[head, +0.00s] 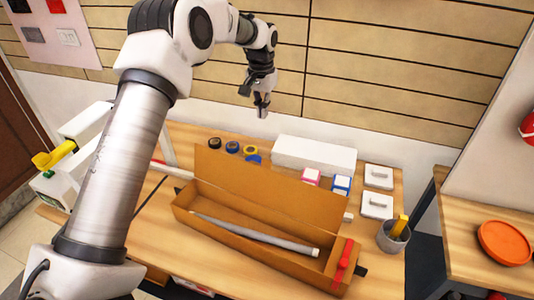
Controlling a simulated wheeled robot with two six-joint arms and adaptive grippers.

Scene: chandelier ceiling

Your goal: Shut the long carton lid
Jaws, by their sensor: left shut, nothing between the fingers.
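The long brown carton (297,266) lies open on the wooden table, running from left to lower right. Its lid (270,188) stands raised along the carton's back edge. A grey tube (256,236) lies inside the carton. My left gripper (262,112) is shut and empty, high above the back of the table, behind and above the lid, not touching it. My left arm passes in front of the left side of the view. My right gripper is not in view.
A white box (313,153) stands behind the lid. Several tape rolls (233,147), small pink and blue boxes (341,184) and white square pieces (377,205) are beside it. A grey cup (393,238) stands at right. An orange plate (504,242) is on another table.

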